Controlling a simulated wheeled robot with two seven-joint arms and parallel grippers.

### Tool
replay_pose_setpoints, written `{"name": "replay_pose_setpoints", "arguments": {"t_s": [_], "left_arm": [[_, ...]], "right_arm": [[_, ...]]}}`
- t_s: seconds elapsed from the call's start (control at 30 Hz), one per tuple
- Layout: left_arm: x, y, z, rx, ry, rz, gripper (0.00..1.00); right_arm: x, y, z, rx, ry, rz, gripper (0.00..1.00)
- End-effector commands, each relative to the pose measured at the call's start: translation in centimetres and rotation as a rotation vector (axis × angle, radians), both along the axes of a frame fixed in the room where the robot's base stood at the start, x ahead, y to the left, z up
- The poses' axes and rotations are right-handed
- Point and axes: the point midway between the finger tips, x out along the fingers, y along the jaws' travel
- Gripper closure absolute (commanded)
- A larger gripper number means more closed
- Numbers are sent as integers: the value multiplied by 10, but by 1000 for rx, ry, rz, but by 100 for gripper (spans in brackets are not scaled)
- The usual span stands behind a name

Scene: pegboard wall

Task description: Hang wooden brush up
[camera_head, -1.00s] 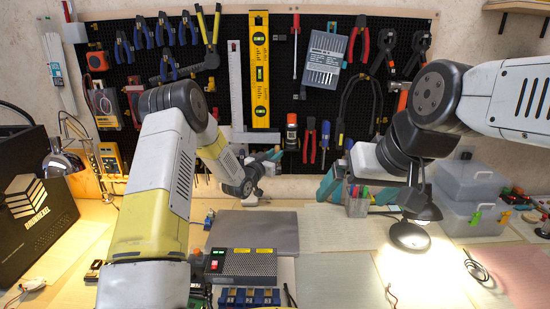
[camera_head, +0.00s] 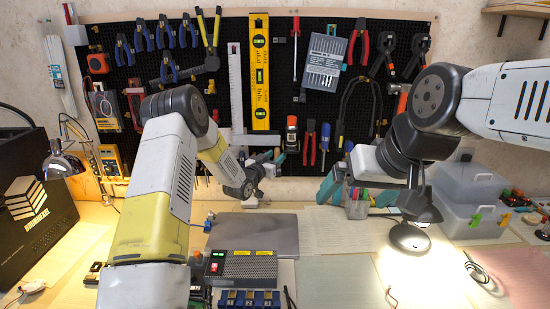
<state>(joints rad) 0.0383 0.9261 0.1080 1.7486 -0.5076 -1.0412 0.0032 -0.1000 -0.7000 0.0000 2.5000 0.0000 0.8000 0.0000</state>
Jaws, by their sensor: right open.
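I cannot make out a wooden brush in the head view. My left gripper (camera_head: 274,164) is in front of the lower edge of the black pegboard (camera_head: 215,100), just below the yellow level. Its fingers are small and partly hidden by its own wrist, so I cannot tell whether they hold anything. My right gripper (camera_head: 328,186) is open to its right, at the back of the workbench, with teal fingers close to the pen cup.
The pegboard holds a yellow level (camera_head: 260,75), pliers (camera_head: 360,42) and screwdrivers. A pen cup (camera_head: 357,208), a desk lamp (camera_head: 409,237), clear bins (camera_head: 474,212) and a black box (camera_head: 35,205) stand on the bench. A grey mat (camera_head: 255,235) lies bare at the middle.

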Motion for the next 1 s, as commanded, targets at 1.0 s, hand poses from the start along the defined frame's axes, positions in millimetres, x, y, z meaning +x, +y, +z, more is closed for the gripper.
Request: {"name": "replay_pose_setpoints", "arguments": {"t_s": [1.0], "left_arm": [[-69, 39, 8, 15, 9, 8, 53]], "right_arm": [[0, 0, 0, 0, 0, 0, 0]]}}
